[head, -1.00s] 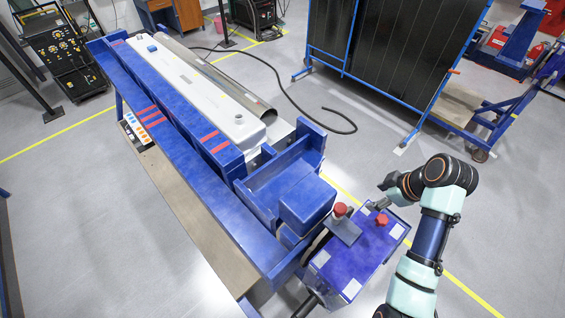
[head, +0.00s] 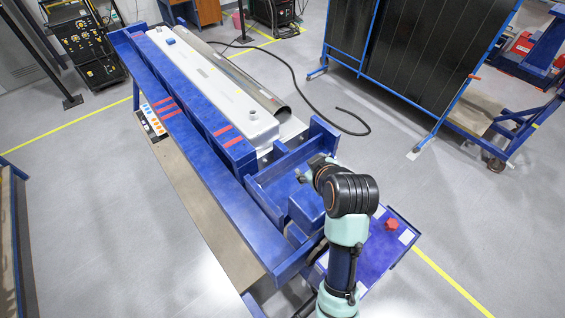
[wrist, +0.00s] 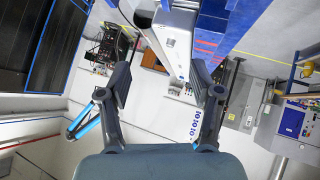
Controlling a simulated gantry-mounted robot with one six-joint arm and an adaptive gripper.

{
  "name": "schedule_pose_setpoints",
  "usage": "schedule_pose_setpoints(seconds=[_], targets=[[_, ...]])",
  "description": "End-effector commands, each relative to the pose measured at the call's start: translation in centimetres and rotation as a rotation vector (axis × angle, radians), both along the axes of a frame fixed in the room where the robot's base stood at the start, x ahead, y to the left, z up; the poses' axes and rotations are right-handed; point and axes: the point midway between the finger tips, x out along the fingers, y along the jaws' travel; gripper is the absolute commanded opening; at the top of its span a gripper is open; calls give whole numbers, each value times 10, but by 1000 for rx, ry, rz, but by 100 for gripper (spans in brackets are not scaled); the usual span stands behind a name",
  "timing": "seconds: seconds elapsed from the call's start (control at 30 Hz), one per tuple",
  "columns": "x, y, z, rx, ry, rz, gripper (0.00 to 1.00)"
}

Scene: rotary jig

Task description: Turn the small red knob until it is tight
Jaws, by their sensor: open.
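A red knob (head: 391,224) sits on top of the blue box (head: 405,240) at the right end of the jig. It stands clear of my arm, to its right. A second red knob on a grey bracket, seen on this box earlier, is now hidden behind my arm. I cannot tell which is the small one. My gripper (head: 304,174) is over the jig's near end, left of the visible knob and apart from it. In the wrist view my gripper (wrist: 161,78) has its two fingers spread, with nothing between them. No red knob shows in that view.
The long blue jig (head: 190,150) carries a white beam (head: 205,80) with red marks beside it. A dark panel rack (head: 410,60) on wheels stands at the back right. A black hose (head: 340,125) lies on the floor.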

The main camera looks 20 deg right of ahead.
Motion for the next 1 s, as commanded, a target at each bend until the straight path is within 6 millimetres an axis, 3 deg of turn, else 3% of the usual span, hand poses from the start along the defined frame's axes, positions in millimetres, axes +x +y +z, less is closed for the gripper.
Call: schedule_pose_setpoints(seconds=[0.2,0.4,1.0], targets=[[10,46,19,26,-114,-15,65],[13,71,32,50,-186,-22,65],[13,77,35,57,-203,-25,65]])
